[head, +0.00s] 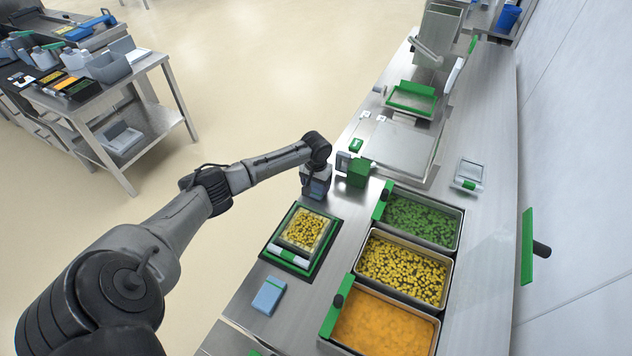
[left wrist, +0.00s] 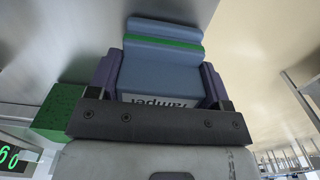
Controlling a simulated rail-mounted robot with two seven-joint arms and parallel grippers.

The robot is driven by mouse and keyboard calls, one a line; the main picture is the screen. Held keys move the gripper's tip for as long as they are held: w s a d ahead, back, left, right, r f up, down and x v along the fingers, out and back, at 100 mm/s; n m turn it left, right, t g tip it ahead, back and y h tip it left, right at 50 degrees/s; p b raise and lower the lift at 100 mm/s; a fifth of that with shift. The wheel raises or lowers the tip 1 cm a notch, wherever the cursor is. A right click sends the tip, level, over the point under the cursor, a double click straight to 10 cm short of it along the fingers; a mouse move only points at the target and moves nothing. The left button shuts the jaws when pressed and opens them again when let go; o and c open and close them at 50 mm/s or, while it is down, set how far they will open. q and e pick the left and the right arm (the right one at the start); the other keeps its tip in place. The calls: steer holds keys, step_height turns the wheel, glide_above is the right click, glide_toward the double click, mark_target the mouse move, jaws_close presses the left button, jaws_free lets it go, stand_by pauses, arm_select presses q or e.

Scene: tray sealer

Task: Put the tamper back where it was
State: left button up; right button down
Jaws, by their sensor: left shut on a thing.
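The tamper shows in the left wrist view (left wrist: 160,75) as a blue-grey block with a green stripe and a label reading "tamper". My left gripper (head: 316,186) is shut on it, with one finger on each side; the gripper also shows in the left wrist view (left wrist: 158,90). In the head view the gripper is above the counter's left edge, just left of a green block (head: 357,173). The tamper is mostly hidden by the gripper there, and I cannot tell whether its base touches the counter. My right gripper is not in view.
A green-framed holder (head: 270,262) with a tray of yellow pieces (head: 303,229) stands in front of the gripper. A blue block (head: 268,295) lies nearer. Pans of green (head: 418,222), yellow (head: 402,268) and orange (head: 385,325) food stand to the right. The steel counter's left edge (head: 240,300) drops to the floor.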

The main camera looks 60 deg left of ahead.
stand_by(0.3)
arm_select(q)
steer(key=o, duration=1.1)
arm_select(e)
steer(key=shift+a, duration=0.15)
arm_select(q)
steer(key=shift+c, duration=1.2)
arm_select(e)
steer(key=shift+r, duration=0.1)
arm_select(q)
steer(key=shift+r+p, duration=0.3)
steer(key=shift+p, duration=0.15)
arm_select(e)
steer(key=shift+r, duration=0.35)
arm_select(q)
step_height(320, 180, up, 6)
steer(key=p, duration=0.8)
steer(key=shift+r, duration=0.2)
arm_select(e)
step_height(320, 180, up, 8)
